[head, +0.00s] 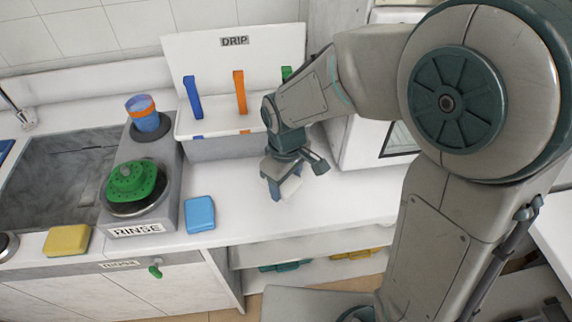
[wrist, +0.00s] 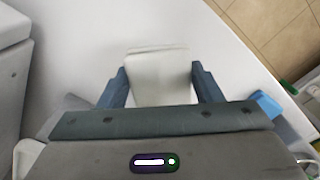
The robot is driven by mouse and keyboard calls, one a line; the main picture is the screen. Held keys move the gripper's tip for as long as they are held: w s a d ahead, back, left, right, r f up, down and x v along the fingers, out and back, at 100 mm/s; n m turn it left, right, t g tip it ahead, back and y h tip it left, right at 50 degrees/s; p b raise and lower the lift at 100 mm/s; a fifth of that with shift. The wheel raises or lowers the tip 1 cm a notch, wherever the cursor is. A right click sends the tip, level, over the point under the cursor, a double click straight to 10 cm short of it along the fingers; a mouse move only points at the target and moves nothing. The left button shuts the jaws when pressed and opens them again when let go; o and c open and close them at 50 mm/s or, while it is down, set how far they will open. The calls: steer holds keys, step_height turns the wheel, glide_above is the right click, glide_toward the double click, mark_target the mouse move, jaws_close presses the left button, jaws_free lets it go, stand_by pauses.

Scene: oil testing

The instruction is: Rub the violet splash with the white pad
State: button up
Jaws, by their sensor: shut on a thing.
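My gripper (head: 284,184) is over the white counter in the middle of the head view, pointing down. It is shut on the white pad (head: 292,187), which sits between the blue-grey fingers. In the wrist view the white pad (wrist: 158,78) fills the space between the fingertips of my gripper (wrist: 159,72). The pad is close to the counter top; I cannot tell whether it touches. I see no violet splash in either view; the pad and gripper hide the counter beneath them.
A blue sponge (head: 200,214) lies left of my gripper, and a yellow sponge (head: 67,240) is farther left by the sink (head: 60,170). The RINSE stand (head: 172,190) holds a green object (head: 132,182). The DRIP rack (head: 215,70) stands behind. The counter (head: 340,190) is clear to the right.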

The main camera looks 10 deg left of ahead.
steer(key=shift+r+p, duration=1)
steer(key=shift+r, duration=0.7)
steer(key=shift+f, duration=0.1)
